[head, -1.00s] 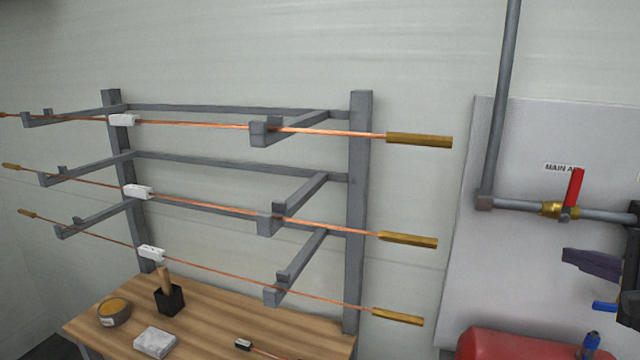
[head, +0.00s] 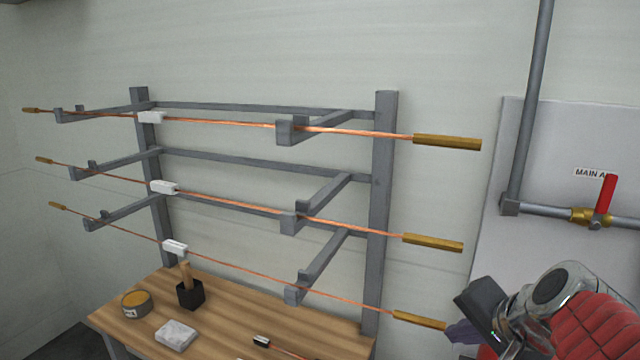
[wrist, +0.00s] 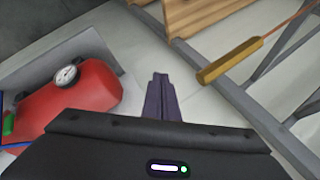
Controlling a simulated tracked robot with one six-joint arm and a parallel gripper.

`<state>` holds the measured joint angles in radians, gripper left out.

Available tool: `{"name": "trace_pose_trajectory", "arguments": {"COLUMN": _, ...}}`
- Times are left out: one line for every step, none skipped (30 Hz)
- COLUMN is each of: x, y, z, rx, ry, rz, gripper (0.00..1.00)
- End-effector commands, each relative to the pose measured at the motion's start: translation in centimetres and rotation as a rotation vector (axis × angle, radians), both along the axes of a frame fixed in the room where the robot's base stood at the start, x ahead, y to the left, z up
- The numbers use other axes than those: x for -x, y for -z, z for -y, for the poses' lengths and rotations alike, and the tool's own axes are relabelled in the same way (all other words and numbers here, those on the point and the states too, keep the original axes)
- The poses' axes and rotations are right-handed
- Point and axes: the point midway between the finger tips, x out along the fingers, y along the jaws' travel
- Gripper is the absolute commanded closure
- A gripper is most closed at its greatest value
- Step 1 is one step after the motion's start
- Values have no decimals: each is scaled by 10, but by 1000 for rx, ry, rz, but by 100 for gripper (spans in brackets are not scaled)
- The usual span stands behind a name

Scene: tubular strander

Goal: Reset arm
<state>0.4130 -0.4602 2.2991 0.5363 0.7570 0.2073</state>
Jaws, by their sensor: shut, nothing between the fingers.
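My gripper (head: 458,331) is at the lower right in the head view, partly hidden behind my own arm. Its dark purple fingers appear close to the brass end of the lowest rod (head: 418,320); I cannot tell whether they touch. In the wrist view my gripper (wrist: 160,82) points away from the camera with its two fingers together and nothing between them. A brass rod end (wrist: 230,61) lies to the right of the fingers there, apart from them in the picture.
A grey rack (head: 383,220) holds three copper rods with white tags. A wooden table (head: 235,310) below carries a tin (head: 137,304), a black holder (head: 190,294) and a pale block (head: 176,336). A red-handled valve (head: 603,200) is at right. A red tank (wrist: 85,90) with a gauge shows at wrist-view left.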

Motion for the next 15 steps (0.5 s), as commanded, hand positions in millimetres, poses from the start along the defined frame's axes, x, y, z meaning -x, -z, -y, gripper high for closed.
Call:
{"name": "trace_pose_trajectory", "arguments": {"x": 9, "y": 3, "z": -14, "rx": 41, "ry": -63, "rz": -12, "gripper": 100}}
{"name": "trace_pose_trajectory", "arguments": {"x": 14, "y": 6, "z": -20, "rx": 68, "ry": -98, "rz": -21, "gripper": 100}}
{"name": "trace_pose_trajectory", "arguments": {"x": 21, "y": 9, "z": -28, "rx": 105, "ry": -146, "rz": -32, "gripper": 100}}
{"name": "trace_pose_trajectory", "arguments": {"x": 27, "y": 11, "z": -34, "rx": 132, "ry": -181, "rz": -40, "gripper": 100}}
{"name": "trace_pose_trajectory", "arguments": {"x": 33, "y": 14, "z": -39, "rx": 159, "ry": -217, "rz": -49, "gripper": 100}}
{"name": "trace_pose_trajectory", "arguments": {"x": 40, "y": 17, "z": -45, "rx": 196, "ry": -264, "rz": -58, "gripper": 100}}
{"name": "trace_pose_trajectory", "arguments": {"x": 46, "y": 20, "z": -50, "rx": 224, "ry": -300, "rz": -65, "gripper": 100}}
{"name": "trace_pose_trajectory", "arguments": {"x": 52, "y": 22, "z": -54, "rx": 253, "ry": -336, "rz": -72, "gripper": 100}}
{"name": "trace_pose_trajectory", "arguments": {"x": 60, "y": 26, "z": -60, "rx": 292, "ry": -383, "rz": -82, "gripper": 100}}
{"name": "trace_pose_trajectory", "arguments": {"x": 66, "y": 28, "z": -63, "rx": 321, "ry": -420, "rz": -88, "gripper": 100}}
{"name": "trace_pose_trajectory", "arguments": {"x": 72, "y": 31, "z": -67, "rx": 352, "ry": -458, "rz": -94, "gripper": 100}}
{"name": "trace_pose_trajectory", "arguments": {"x": 80, "y": 34, "z": -70, "rx": 394, "ry": -506, "rz": -101, "gripper": 100}}
{"name": "trace_pose_trajectory", "arguments": {"x": 86, "y": 37, "z": -73, "rx": 425, "ry": -542, "rz": -109, "gripper": 100}}
{"name": "trace_pose_trajectory", "arguments": {"x": 92, "y": 39, "z": -75, "rx": 456, "ry": -578, "rz": -114, "gripper": 100}}
{"name": "trace_pose_trajectory", "arguments": {"x": 98, "y": 42, "z": -77, "rx": 493, "ry": -618, "rz": -119, "gripper": 100}}
